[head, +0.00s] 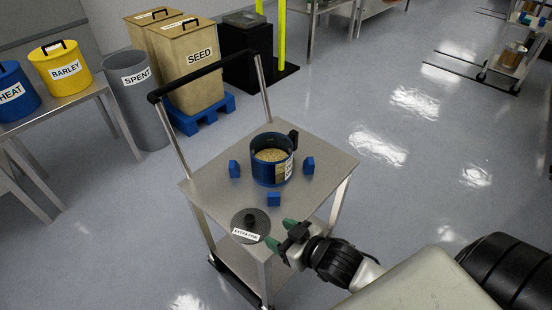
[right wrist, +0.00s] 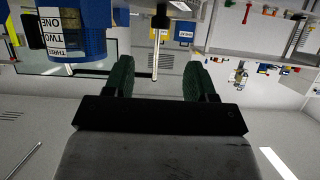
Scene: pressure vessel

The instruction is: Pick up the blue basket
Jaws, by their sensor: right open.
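The blue basket (head: 264,176) stands upright on the top of a metal cart. It is round, holds tan grain, and has a dark block at its upper right and a label on its side. In the right wrist view the basket (right wrist: 92,45) shows at the upper left, its label upside down. My right gripper (head: 281,233) is open, with green fingertips, at the cart's front right edge, apart from the basket. Nothing shows between its fingers (right wrist: 158,78) at close range. My left gripper is not in view.
Several blue blocks (head: 274,199) surround the basket on the cart top (head: 215,187). A round grey lid (head: 250,220) lies at the front corner near my right gripper. The cart's black handle (head: 190,80) rises behind. Labelled bins (head: 190,70) stand at back left. Floor to the right is open.

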